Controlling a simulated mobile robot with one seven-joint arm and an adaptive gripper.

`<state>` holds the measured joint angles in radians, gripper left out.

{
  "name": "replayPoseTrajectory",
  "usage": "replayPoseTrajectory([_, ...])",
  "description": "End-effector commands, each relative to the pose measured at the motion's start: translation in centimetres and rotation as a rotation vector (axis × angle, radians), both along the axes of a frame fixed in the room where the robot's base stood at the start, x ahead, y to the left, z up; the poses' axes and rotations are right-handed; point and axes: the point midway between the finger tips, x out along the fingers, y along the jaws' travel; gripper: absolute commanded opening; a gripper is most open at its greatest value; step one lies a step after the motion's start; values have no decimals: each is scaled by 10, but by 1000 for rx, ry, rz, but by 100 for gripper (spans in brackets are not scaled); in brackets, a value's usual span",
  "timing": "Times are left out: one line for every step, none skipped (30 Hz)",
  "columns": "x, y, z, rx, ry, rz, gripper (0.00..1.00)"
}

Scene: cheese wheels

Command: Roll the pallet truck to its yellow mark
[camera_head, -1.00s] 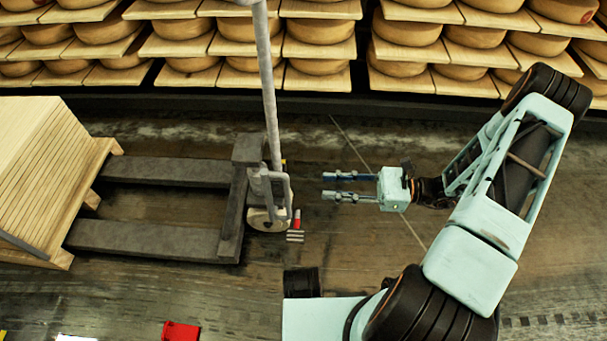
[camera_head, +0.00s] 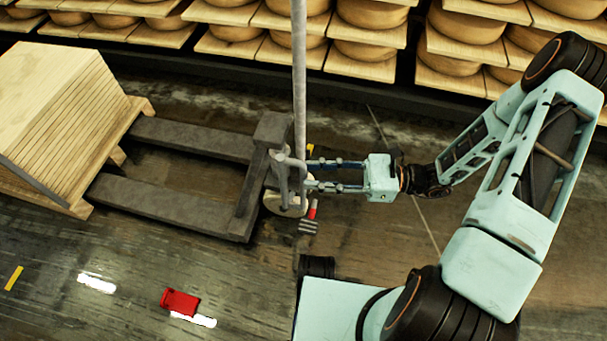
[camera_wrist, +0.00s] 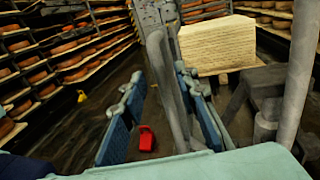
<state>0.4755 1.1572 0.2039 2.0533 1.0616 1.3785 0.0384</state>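The grey pallet truck (camera_head: 160,200) stands on the dark floor, forks pointing left, with a tall upright pole (camera_head: 299,80) and a looped handle bar at its right end. My gripper (camera_head: 312,175) is open, its blue fingers reaching left to the handle bar. In the wrist view, the grey bar (camera_wrist: 166,85) runs between the spread fingers, nearer the right one, with a gap to the left one. I cannot tell whether it touches. A short yellow strip (camera_head: 13,278) lies on the floor at the far left; I cannot tell if it is the truck's mark.
A stack of wooden boards (camera_head: 65,110) sits at the fork ends. A red object (camera_head: 180,302) lies on the floor in front of the truck. Shelves of cheese wheels (camera_head: 370,50) line the back. A small red-and-grey part (camera_head: 311,215) shows beside the truck's wheel. Floor front left is mostly clear.

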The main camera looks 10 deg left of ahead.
Motion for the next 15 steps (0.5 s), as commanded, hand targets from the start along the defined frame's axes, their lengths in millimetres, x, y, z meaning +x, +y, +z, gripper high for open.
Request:
replayPoseTrajectory([-2,9,-1,1,1,4,28])
replayPoseTrajectory([-2,13,-1,1,0,3,28])
replayPoseTrajectory([-3,18,-1,1,-1,3,28])
replayPoseTrajectory([-3,21,-1,0,-2,2,28])
replayPoseTrajectory([-3,24,-1,0,-1,1,28])
replayPoseTrajectory([-4,27,-1,0,-1,1,28])
replayPoseTrajectory([-4,29,0,0,-1,1,28])
replayPoseTrajectory([-4,31,0,0,-1,2,28])
replayPoseTrajectory([-4,32,0,0,-1,2,28])
replayPoseTrajectory([-4,33,0,0,-1,1,28])
replayPoseTrajectory([-4,33,0,0,-1,1,28])
replayPoseTrajectory([-4,34,0,0,-1,1,28])
replayPoseTrajectory([-4,34,0,0,-1,1,28])
replayPoseTrajectory([-4,34,0,0,-1,0,28])
replayPoseTrajectory([-4,34,1,0,-1,0,28])
